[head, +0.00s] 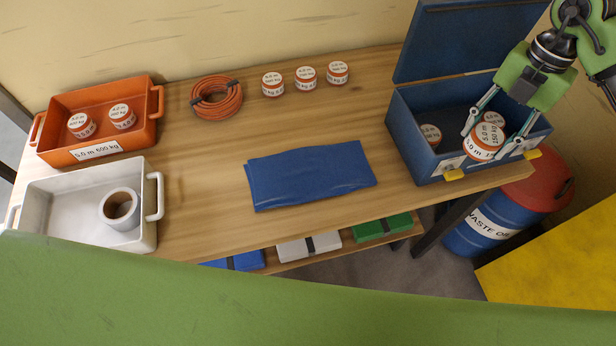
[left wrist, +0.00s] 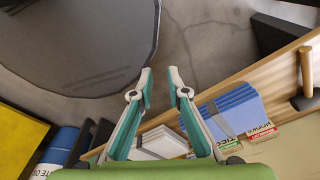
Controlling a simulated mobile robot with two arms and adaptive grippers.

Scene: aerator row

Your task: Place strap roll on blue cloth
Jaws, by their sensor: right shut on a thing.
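A strap roll (head: 484,143) with an orange side and a white top label reading 5.0 m 250 kg is between the fingers of my right gripper (head: 487,141), which is shut on it at the open blue toolbox. Whether the roll is clear of the box floor is hard to tell. Other strap rolls lie in the box, one at left (head: 430,136) and one behind (head: 494,119). The folded blue cloth (head: 312,175) lies bare on the middle of the table. My left gripper (left wrist: 161,84) is open and empty in the left wrist view, above the floor.
The blue toolbox (head: 417,158) has its lid (head: 455,40) raised. An orange tray (head: 62,150) with two rolls and a white tray (head: 65,210) with a tape roll (head: 120,207) stand at left. An orange coil (head: 216,98) and three rolls (head: 305,77) stand behind the cloth.

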